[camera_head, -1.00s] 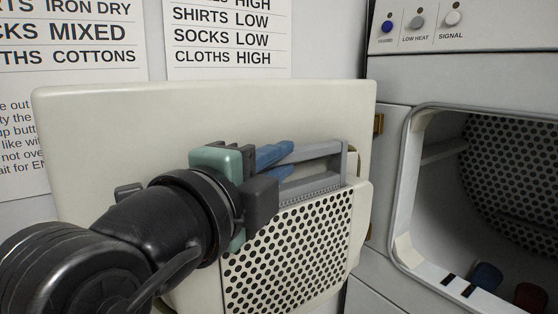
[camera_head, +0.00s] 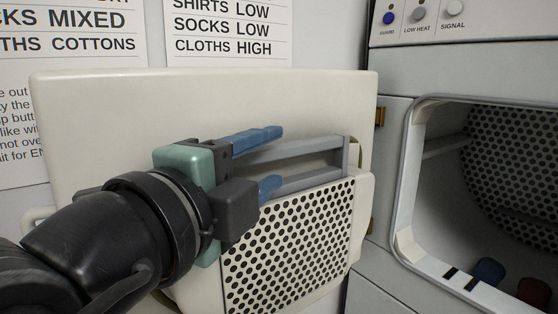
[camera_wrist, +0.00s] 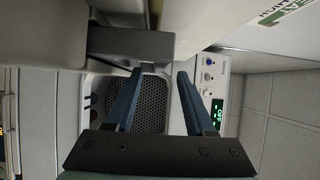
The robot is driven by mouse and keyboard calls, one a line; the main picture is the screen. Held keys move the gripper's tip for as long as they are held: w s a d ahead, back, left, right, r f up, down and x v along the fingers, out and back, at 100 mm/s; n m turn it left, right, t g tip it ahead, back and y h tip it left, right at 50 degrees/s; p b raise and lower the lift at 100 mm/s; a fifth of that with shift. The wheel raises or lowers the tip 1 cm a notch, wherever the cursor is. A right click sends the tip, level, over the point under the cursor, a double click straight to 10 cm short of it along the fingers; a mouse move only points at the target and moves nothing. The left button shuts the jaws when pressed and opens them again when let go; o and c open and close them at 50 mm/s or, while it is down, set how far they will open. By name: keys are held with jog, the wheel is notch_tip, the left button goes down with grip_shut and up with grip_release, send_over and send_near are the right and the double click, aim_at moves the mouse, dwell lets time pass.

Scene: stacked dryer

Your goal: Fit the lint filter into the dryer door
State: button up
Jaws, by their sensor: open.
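The lint filter (camera_head: 345,157) is a grey frame with a handle. It sits in the top of the perforated housing (camera_head: 290,240) on the open cream dryer door (camera_head: 120,110). Only its handle shows above the housing; the lower part is hidden inside. My gripper (camera_head: 275,158) is open at the left of the handle, one blue finger above its upper bar and the other by its lower bar. In the wrist view, my gripper (camera_wrist: 168,72) has its fingers apart, and the grey filter (camera_wrist: 130,42) is by the left fingertip. I cannot tell whether they touch.
The dryer drum opening (camera_head: 490,170) is to the right of the door, with blue and dark red items (camera_head: 488,271) at its bottom edge. The control panel (camera_head: 460,20) is above. A wall with printed signs (camera_head: 230,35) stands close behind the door.

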jog(key=b+v, duration=0.1)
jog(key=v, duration=0.8)
jog(key=shift+s+b, duration=0.25)
jog(key=shift+b, duration=0.1)
jog(key=shift+a, duration=0.15)
